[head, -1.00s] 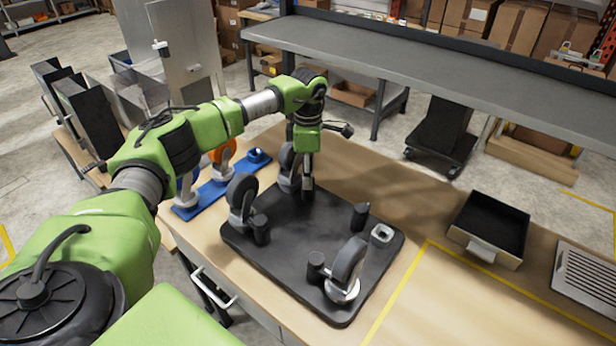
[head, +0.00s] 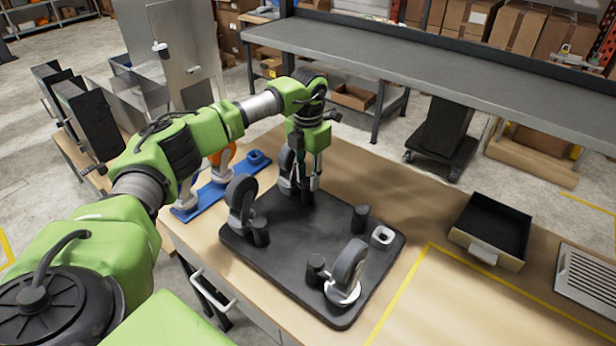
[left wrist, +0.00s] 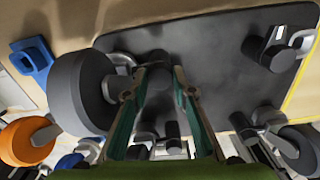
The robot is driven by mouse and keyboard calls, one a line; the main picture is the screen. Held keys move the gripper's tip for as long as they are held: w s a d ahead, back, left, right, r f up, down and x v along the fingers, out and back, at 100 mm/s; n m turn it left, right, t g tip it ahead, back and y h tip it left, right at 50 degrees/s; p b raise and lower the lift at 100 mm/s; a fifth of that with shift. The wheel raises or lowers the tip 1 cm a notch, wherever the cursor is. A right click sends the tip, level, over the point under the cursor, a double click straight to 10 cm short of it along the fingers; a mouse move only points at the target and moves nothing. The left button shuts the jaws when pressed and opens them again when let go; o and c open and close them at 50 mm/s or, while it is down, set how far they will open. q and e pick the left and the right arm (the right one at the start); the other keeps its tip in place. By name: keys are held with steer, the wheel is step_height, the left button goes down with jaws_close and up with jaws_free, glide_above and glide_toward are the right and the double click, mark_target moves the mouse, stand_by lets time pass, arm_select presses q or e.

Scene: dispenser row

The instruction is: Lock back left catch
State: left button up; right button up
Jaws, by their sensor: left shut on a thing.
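A black baseplate (head: 282,270) lies on the bench with grey caster wheels and black knob-like catches at its corners. The back left caster (head: 286,162) stands upright behind my left gripper (head: 305,192); its wheel fills the left of the left wrist view (left wrist: 82,92). My left gripper points down at the plate's back left corner and is shut on the dark back left catch (left wrist: 158,84), mostly hidden by the fingers. Other catches are the front left (head: 260,232), front right (head: 316,267) and back right (head: 361,216). My right gripper is out of view.
The front left caster (head: 240,204) and front right caster (head: 346,272) stand upright. An empty pale square socket (head: 382,237) is at the back right. A blue rack (head: 215,196) with casters lies left. A black open bin (head: 492,226) sits right, with clear bench between.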

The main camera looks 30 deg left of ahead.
mark_target(308, 181)
arm_select(q)
steer(key=shift+w+r+n, duration=0.1)
steer(key=shift+n, duration=0.6)
steer(key=o, duration=1.1)
step_height(308, 181, up, 12)
